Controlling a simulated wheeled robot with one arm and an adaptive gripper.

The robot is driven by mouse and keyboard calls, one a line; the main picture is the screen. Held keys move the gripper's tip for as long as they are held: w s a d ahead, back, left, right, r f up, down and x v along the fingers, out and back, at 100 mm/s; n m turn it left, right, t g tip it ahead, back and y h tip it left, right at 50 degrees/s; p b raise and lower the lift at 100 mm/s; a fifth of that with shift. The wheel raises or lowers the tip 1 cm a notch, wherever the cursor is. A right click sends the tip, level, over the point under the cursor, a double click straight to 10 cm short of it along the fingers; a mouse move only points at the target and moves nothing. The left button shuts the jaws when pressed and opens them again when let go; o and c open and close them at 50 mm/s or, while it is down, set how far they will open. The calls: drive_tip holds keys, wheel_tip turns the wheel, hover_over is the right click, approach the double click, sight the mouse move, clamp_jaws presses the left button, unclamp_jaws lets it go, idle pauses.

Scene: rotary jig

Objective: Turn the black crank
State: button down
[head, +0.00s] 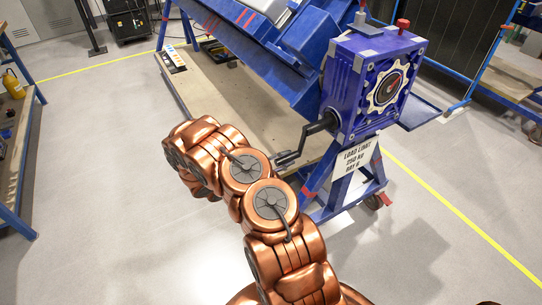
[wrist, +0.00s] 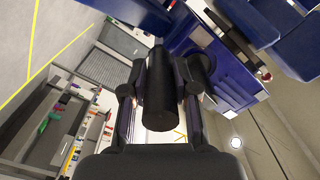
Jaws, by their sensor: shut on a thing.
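The black crank (head: 322,126) comes out of the left side of a blue gearbox (head: 344,95) on the rotary jig in the head view. Its arm slopes down to the left towards my gripper (head: 286,158). In the wrist view, the crank's black cylindrical handle (wrist: 160,95) lies between the two fingers of my gripper (wrist: 160,92), which are shut on it. In the head view, my copper arm hides part of the grip and the handle.
A blue tilted frame (head: 270,60) extends from the gearbox over a wooden deck (head: 225,108). A load limit sign (head: 356,158) hangs below the gearbox. A blue shelf (head: 22,150) stands at the left. Open grey floor (head: 110,130) lies left of my arm.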

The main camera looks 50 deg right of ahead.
drive_tip(key=shift+s+a+f, duration=0.1)
drive_tip(key=shift+s, duration=0.55)
drive_tip(key=shift+s+a+f, duration=0.1)
drive_tip(key=shift+s, duration=0.55)
drive_tip(key=c, duration=1.1)
unclamp_jaws()
drive_tip(key=shift+s+d, duration=0.1)
drive_tip(key=shift+d, duration=0.05)
drive_tip(key=shift+c, duration=0.2)
drive_tip(key=shift+o, duration=1.3)
drive_tip(key=shift+r, duration=0.1)
drive_tip(key=shift+w, duration=0.25)
drive_tip(key=v, duration=1.2)
